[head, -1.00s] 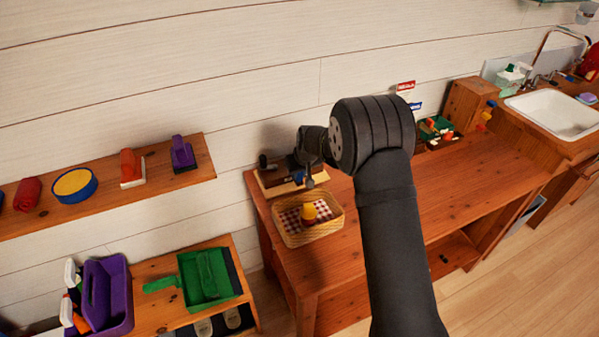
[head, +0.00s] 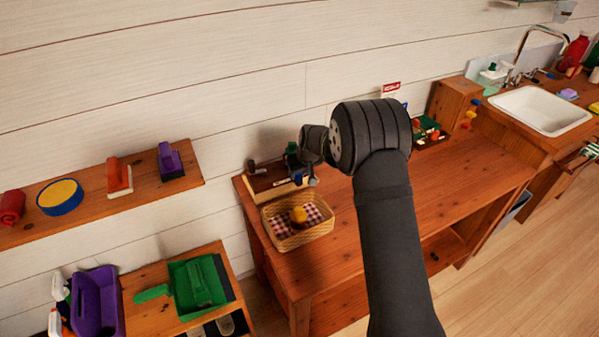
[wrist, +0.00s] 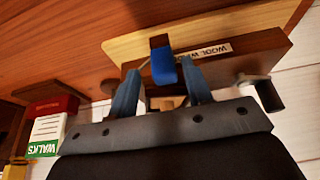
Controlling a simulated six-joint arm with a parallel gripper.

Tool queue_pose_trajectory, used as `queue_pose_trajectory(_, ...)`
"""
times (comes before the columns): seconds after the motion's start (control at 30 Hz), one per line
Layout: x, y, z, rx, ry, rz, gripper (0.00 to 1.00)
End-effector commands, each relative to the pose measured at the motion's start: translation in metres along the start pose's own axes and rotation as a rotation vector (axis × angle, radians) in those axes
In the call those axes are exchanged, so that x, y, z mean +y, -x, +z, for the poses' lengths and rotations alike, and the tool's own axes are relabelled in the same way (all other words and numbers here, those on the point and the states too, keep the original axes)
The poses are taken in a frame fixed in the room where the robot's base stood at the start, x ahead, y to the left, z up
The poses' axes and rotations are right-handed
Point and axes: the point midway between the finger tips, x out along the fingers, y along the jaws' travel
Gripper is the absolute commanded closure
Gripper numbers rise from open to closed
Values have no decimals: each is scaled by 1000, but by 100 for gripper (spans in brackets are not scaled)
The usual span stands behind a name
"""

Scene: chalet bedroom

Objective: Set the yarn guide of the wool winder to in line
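The wool winder (head: 262,181) stands at the left back of the wooden bench, partly hidden by my arm in the head view. In the wrist view it is a dark brown block (wrist: 218,66) with a cut-off "WOOL W" label, on a pale board. A blue upright piece (wrist: 163,68), perhaps the yarn guide, stands in front of the block. My gripper (wrist: 161,68) is open, its two blue-grey fingers on either side of the blue piece with visible gaps. A crank-like arm with a dark knob (wrist: 269,95) sticks out at right. The guide's setting cannot be told.
A wicker basket (head: 325,228) with a checked cloth and a yellow item stands in front of the winder. A red, white and green box marked "WALKS" (wrist: 47,130) is at the wrist view's left.

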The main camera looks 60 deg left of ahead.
Motion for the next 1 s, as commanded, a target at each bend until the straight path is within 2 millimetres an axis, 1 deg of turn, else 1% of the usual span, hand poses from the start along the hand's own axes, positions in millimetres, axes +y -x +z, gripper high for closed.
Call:
queue_pose_trajectory(0.2, -1, 3, 0, 0, 0, -1, 55)
queue_pose_trajectory(0.27, -1, 8, -1, 1, 0, 0, 55)
queue_pose_trajectory(0.37, 0, 20, -1, 2, 0, 0, 55)
queue_pose_trajectory(0.57, 0, 61, -1, 3, 0, 0, 55)
queue_pose_trajectory(0.8, 0, 114, -1, 2, 0, 0, 55)
queue_pose_trajectory(1.0, 0, 152, 0, 2, 0, 1, 55)
